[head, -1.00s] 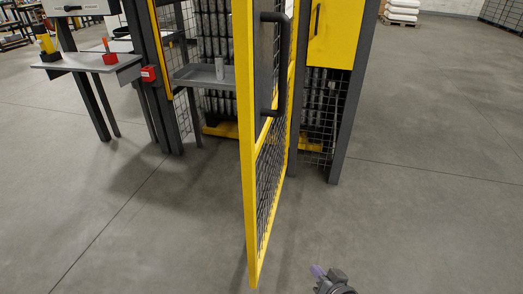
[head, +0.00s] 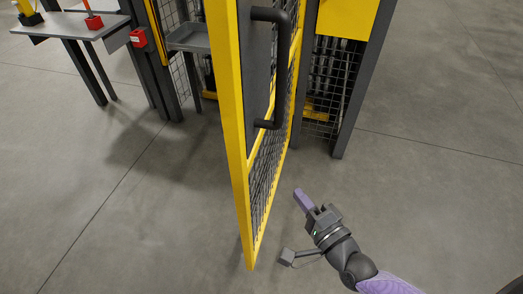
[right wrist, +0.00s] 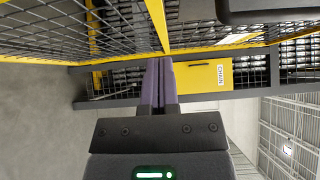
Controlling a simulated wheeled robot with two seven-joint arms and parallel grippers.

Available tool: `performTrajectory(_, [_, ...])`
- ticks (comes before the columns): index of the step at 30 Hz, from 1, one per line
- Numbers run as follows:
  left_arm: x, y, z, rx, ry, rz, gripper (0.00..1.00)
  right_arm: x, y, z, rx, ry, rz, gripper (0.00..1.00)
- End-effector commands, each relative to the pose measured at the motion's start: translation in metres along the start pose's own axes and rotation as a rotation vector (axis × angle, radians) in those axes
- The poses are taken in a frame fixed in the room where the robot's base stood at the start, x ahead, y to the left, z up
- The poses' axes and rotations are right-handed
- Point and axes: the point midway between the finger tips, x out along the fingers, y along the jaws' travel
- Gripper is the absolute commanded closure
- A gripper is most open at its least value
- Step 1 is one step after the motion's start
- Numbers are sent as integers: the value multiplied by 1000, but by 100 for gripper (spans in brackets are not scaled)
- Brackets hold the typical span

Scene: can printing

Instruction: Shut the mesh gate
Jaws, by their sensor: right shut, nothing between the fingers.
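The mesh gate (head: 236,120) has a yellow frame and dark mesh and stands swung open toward me in the head view. Its black handle (head: 282,70) is on the upper part of the side facing right. My right gripper (head: 299,194) is to the right of the gate's lower part, apart from it in the picture, with its purple fingers together and empty. In the right wrist view the shut fingers (right wrist: 161,80) point toward the yellow frame and mesh (right wrist: 60,30), with part of the dark handle at the top. My left gripper is out of view.
A dark post (head: 358,90) with a yellow panel (head: 346,17) stands right of the gate. A grey side table (head: 75,26) with a red block stands at the left, near a grey shelf (head: 190,38). The floor right of the gate is clear.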

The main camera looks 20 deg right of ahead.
Motion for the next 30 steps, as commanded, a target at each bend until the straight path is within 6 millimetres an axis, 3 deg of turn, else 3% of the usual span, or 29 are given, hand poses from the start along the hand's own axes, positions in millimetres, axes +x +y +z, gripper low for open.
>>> performTrajectory(6, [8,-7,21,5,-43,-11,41,46,2,0,-1,1,-4,100])
performTrajectory(13, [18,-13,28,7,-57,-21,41,95,2,0,-2,0,-2,100])
performTrajectory(21, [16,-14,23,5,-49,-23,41,118,1,26,-3,0,1,100])
performTrajectory(30, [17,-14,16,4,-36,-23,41,120,1,28,-5,0,2,100])
